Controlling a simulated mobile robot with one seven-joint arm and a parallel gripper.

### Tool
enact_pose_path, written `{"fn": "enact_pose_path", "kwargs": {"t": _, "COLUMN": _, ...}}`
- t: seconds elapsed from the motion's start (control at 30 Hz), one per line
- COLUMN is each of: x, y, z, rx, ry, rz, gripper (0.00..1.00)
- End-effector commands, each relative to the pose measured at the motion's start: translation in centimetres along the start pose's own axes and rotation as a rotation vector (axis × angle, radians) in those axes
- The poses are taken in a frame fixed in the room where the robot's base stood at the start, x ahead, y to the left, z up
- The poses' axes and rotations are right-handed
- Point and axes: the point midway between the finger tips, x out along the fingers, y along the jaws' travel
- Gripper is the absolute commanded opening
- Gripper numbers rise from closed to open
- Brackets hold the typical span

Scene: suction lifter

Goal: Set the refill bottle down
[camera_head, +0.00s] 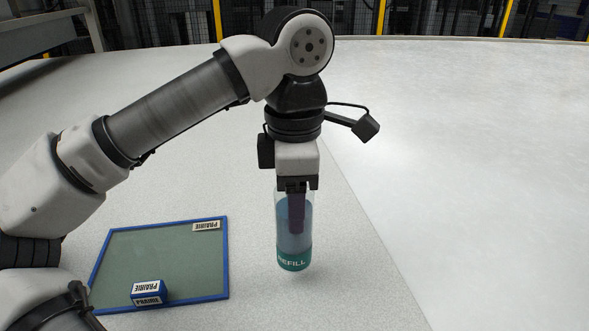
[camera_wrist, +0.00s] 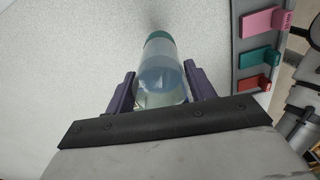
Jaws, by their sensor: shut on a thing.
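The refill bottle (camera_head: 294,238) is clear with bluish contents and a teal band lettered REFILL at its lower end. It is upright in the head view. My gripper (camera_head: 296,222) points down and is shut on the bottle's sides. In the wrist view the bottle (camera_wrist: 161,68) lies between the two dark purple fingers of my gripper (camera_wrist: 160,88). A faint shadow shows by its base in the head view; I cannot tell whether the base touches the pale table (camera_head: 345,285).
A green mat with a blue rim (camera_head: 228,262) lies left of the bottle, with a PRAIRIE label and a blue PRAIRIE block (camera_head: 148,292) on it. The wrist view shows a grey rack (camera_wrist: 240,62) with pink (camera_wrist: 262,22), teal (camera_wrist: 257,57) and red (camera_wrist: 250,85) pieces. Table right of the bottle is bare.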

Motion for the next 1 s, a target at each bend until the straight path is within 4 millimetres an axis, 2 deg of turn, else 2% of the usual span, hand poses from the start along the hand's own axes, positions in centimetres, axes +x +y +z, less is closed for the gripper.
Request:
{"fn": "enact_pose_path", "kwargs": {"t": 0.23, "x": 1.4, "y": 0.0, "z": 0.0, "rx": 0.0, "ry": 0.0, "rz": -0.001, "gripper": 0.06}}
{"fn": "enact_pose_path", "kwargs": {"t": 0.5, "x": 4.6, "y": -0.1, "z": 0.0, "rx": 0.002, "ry": -0.002, "rz": -0.001, "gripper": 0.06}}
{"fn": "enact_pose_path", "kwargs": {"t": 0.9, "x": 5.1, "y": 0.0, "z": 0.0, "rx": 0.001, "ry": -0.001, "rz": 0.0, "gripper": 0.06}}
{"fn": "enact_pose_path", "kwargs": {"t": 0.93, "x": 5.0, "y": 0.0, "z": 0.0, "rx": 0.001, "ry": -0.001, "rz": 0.0, "gripper": 0.57}}
{"fn": "enact_pose_path", "kwargs": {"t": 1.0, "x": 5.0, "y": 0.0, "z": 0.0, "rx": 0.001, "ry": -0.001, "rz": 0.0, "gripper": 0.66}}
